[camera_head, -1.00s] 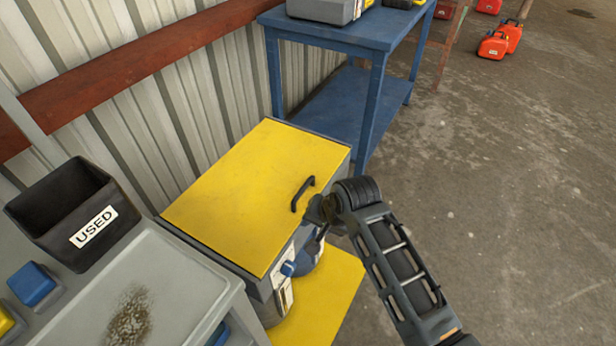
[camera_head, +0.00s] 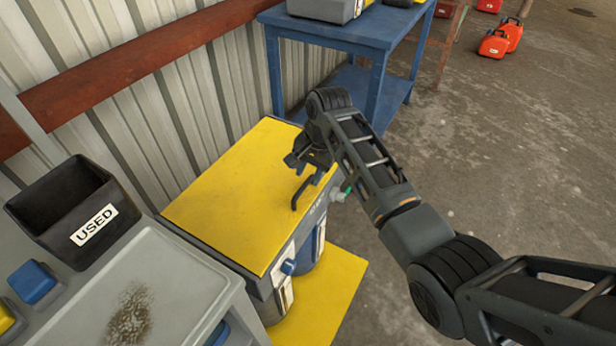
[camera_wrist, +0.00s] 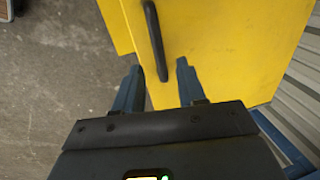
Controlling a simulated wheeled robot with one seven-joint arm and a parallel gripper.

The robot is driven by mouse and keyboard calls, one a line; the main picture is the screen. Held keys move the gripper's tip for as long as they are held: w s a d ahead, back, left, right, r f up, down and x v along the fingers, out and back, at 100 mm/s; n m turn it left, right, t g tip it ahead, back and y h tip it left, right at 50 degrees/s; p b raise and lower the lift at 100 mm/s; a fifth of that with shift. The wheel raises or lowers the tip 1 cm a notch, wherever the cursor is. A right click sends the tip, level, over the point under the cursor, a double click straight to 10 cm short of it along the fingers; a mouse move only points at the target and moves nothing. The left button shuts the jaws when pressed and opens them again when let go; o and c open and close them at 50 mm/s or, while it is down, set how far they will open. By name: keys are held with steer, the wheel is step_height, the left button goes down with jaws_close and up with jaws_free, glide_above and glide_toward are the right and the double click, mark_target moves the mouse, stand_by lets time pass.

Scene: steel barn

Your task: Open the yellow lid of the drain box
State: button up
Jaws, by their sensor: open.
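The yellow lid (camera_head: 232,195) lies shut and flat on the grey drain box (camera_head: 262,285). Its black bar handle (camera_head: 301,192) is near the lid's right edge. My gripper (camera_head: 296,164) is above the lid, by the far end of the handle, in the head view. In the wrist view the two fingers of my gripper (camera_wrist: 160,82) are open, and the end of the handle (camera_wrist: 156,40) shows between their tips. The yellow lid (camera_wrist: 220,45) fills much of that view. I cannot tell whether the fingers touch the handle.
A blue table (camera_head: 350,42) stands behind the box against the metal wall. A grey bench (camera_head: 165,285) with a black bin marked USED (camera_head: 65,212) is at left. Red cans (camera_head: 500,40) stand far off on the floor. A yellow floor patch (camera_head: 335,285) lies in front of the box.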

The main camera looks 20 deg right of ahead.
steer(key=shift+w+a+f, duration=0.1)
steer(key=shift+f, duration=0.55)
steer(key=shift+w+a+f, duration=0.1)
steer(key=shift+f, duration=0.5)
steer(key=shift+c, duration=0.5)
jaws_close()
